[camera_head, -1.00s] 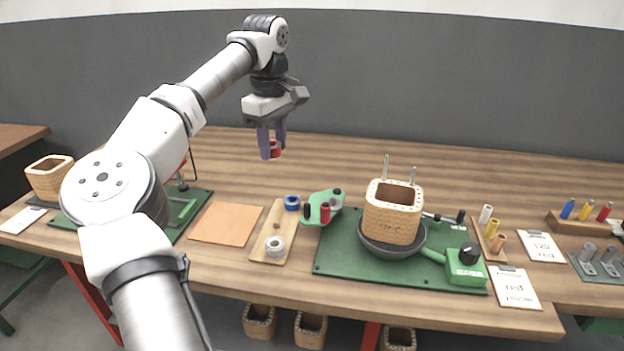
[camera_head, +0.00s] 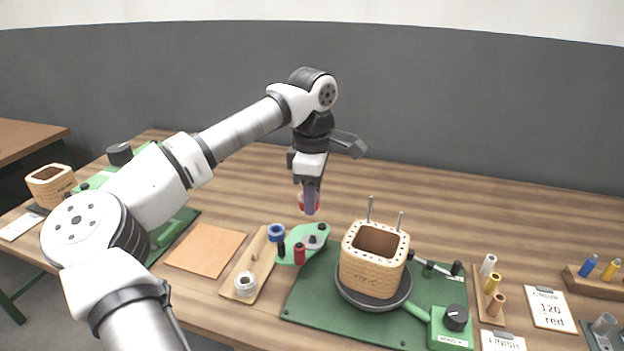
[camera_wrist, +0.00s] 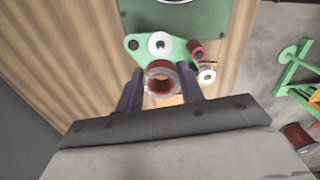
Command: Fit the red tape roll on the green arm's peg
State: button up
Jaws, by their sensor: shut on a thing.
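My gripper (camera_head: 310,205) is shut on the red tape roll (camera_head: 301,201), holding it in the air behind and above the green arm (camera_head: 291,237). In the wrist view the red roll (camera_wrist: 162,92) sits between the two fingertips (camera_wrist: 160,90), its open centre facing the camera. The green arm (camera_wrist: 143,56) lies below and beyond it, with part hidden by the roll. Which part is the peg I cannot tell for sure.
A wooden board (camera_head: 262,266) with a blue roll (camera_head: 276,232) and a white roll (camera_head: 245,284) is left of the green arm. A woven box (camera_head: 374,275) with two upright rods stands on the green mat (camera_head: 310,312) at right. Behind is bare table.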

jog(key=shift+s+d+f, duration=0.1)
jog(key=shift+d+f, duration=0.1)
jog(key=shift+d, duration=0.15)
jog(key=b, duration=0.4)
send_over(316, 238)
jog(key=s, duration=0.1)
jog(key=shift+f, duration=2.85)
jog(key=shift+f+b, duration=0.35)
jog(key=shift+f, duration=0.15)
jog(key=shift+f, duration=0.35)
jog(key=shift+f+b, duration=0.25)
jog(key=shift+b, duration=0.1)
jog(key=shift+f, duration=0.3)
jog(key=o, duration=1)
